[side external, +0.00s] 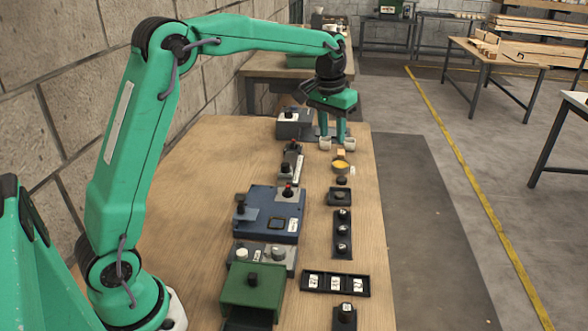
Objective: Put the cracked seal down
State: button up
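My gripper (332,137) points down at the far end of the wooden bench, with its two green fingers a little apart. No seal is clear between the fingers, and at this size I cannot tell whether they hold something small. Two small whitish cups (350,144) are close to the fingertips, one at each side. I cannot pick out a cracked seal for certain. A small dark round piece (341,180) lies in front of a yellow-filled dish (341,167), nearer the camera than my gripper.
An orange block (341,154) is just in front of the fingers. Black trays (342,248) with small round parts line the right side. A blue fixture (268,222), a green box (252,291) and a grey box (292,128) stand left of them. The bench's left part (190,200) is clear.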

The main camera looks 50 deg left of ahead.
jog(key=s+d+r+m+t, duration=0.1)
jog(key=s+d+r+t, duration=0.15)
jog(key=s, duration=0.85)
jog(key=s+d+r+m+t, duration=0.1)
jog(key=s+d+r, duration=0.15)
jog(key=s, duration=0.95)
jog(key=s+f, duration=0.4)
jog(key=s, duration=0.3)
jog(key=shift+s, duration=0.25)
